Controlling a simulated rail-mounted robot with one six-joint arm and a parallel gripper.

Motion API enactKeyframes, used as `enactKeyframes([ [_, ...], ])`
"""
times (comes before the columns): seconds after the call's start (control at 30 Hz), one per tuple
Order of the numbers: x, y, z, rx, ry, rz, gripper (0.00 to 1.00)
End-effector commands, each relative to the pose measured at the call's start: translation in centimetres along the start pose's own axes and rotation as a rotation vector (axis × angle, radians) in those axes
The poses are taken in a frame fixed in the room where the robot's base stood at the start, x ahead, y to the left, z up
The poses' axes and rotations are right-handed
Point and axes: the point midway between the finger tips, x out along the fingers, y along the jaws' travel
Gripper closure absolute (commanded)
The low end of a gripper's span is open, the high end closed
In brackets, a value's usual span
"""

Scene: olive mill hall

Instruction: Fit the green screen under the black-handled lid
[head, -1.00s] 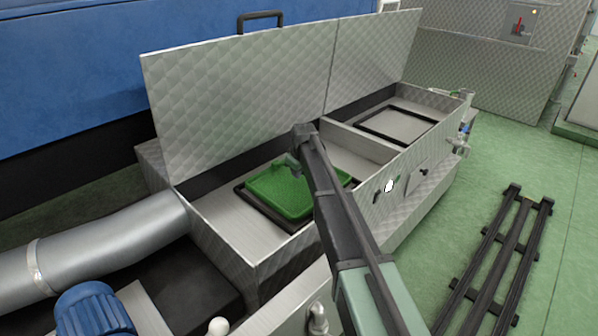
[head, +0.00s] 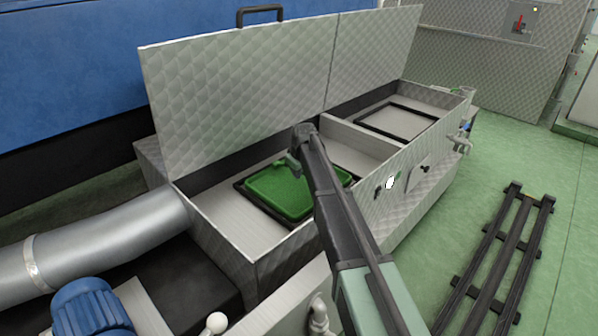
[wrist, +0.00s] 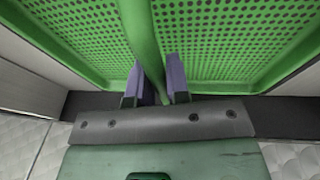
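The green screen (head: 280,196) is a perforated tray in the left compartment of the steel box, below the raised lid (head: 235,100) with the black handle (head: 260,13). It lies almost level within the black frame (head: 262,207); I cannot tell whether it is fully seated. My arm hides its right part. My gripper (head: 294,166) is over the screen. In the wrist view, my gripper's fingers (wrist: 159,84) are closed around the green bar handle (wrist: 144,40) of the screen, with the perforated surface (wrist: 215,40) beyond.
The right compartment has an empty black frame (head: 397,121) and its lid (head: 372,58) is also raised. A divider (head: 362,138) separates the compartments. A grey pipe (head: 100,240) and blue motor (head: 92,308) are at the lower left. Dark rails (head: 505,250) lie on the green floor at right.

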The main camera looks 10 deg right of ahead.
Motion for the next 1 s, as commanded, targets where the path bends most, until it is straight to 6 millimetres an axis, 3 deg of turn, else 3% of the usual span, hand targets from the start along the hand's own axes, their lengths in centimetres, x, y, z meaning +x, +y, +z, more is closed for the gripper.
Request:
enactKeyframes([
  [0.03,0.0,0.0,0.0,0.000,0.000,0.000,0.77],
  [0.2,0.0,0.0,0.0,0.000,0.000,0.000,0.55],
  [0.53,-0.7,0.0,-0.1,0.000,0.000,0.000,0.55],
  [1.0,-10.7,0.1,-0.2,0.000,0.000,0.000,0.55],
])
